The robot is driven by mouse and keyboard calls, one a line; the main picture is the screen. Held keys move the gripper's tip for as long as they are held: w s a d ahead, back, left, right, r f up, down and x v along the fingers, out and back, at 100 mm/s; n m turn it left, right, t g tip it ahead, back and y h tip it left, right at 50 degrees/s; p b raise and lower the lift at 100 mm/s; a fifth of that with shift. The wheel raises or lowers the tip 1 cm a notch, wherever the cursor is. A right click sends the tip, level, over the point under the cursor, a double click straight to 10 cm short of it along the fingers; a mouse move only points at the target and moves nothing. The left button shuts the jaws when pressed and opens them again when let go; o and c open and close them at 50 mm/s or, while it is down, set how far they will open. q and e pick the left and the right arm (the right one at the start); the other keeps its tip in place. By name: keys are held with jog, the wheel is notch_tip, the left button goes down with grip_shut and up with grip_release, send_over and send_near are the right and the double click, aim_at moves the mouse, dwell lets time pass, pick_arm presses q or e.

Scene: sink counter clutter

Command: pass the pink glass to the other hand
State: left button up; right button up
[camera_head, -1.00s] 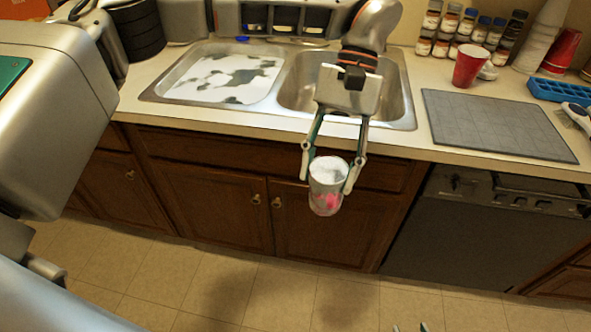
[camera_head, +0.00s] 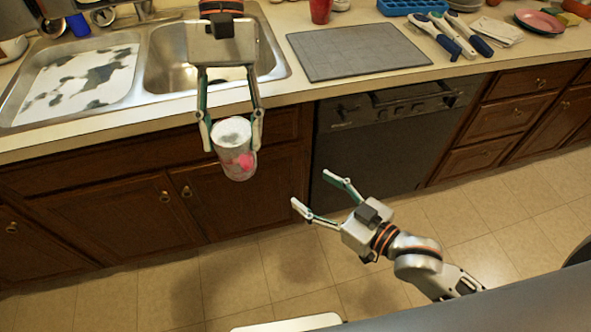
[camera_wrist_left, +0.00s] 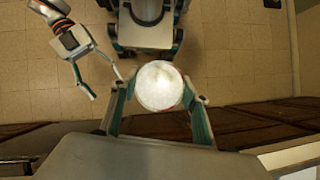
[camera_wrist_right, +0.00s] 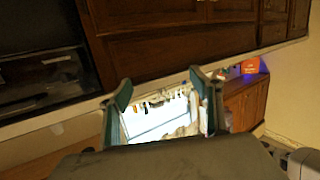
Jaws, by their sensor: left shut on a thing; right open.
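The pink glass (camera_head: 237,163) is a clear, whitish tumbler with a pink patch low on its side. My left gripper (camera_head: 231,136) is shut on it, one finger on each side, and holds it in the air in front of the sink cabinets. In the left wrist view the glass (camera_wrist_left: 159,86) shows as a pale round end between the fingers. My right gripper (camera_head: 311,188) is open and empty, lower and to the right of the glass, its fingers pointing up-left. It also shows in the left wrist view (camera_wrist_left: 106,87), apart from the glass. The glass is not discernible in the right wrist view.
The double sink (camera_head: 165,75) and a grey mat (camera_head: 357,50) are on the counter behind. A red cup (camera_head: 320,10) and several utensils (camera_head: 450,35) stand or lie further back. The dark dishwasher (camera_head: 385,150) is below the counter. Open air lies between the grippers above the tiled floor.

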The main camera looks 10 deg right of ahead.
jog(key=s+a+r+n+g+y, duration=0.1)
jog(key=a+r+n+y, duration=0.2)
jog(key=r, duration=0.6)
jog(key=n+g+y, duration=0.1)
jog(key=g+y, duration=0.2)
jog(key=y, duration=0.1)
send_near(233, 154)
notch_tip(233, 154, down, 4)
jog(key=w, duration=0.3)
jog(key=shift+n, duration=0.3)
jog(key=x, duration=1)
jog(key=shift+w+a, duration=0.2)
jog(key=shift+a, duration=0.1)
jog(key=c, duration=1.4)
pick_arm(q)
jog(key=o, duration=1.9)
jog(key=shift+c, duration=0.2)
pick_arm(e)
jog(key=shift+o, duration=0.2)
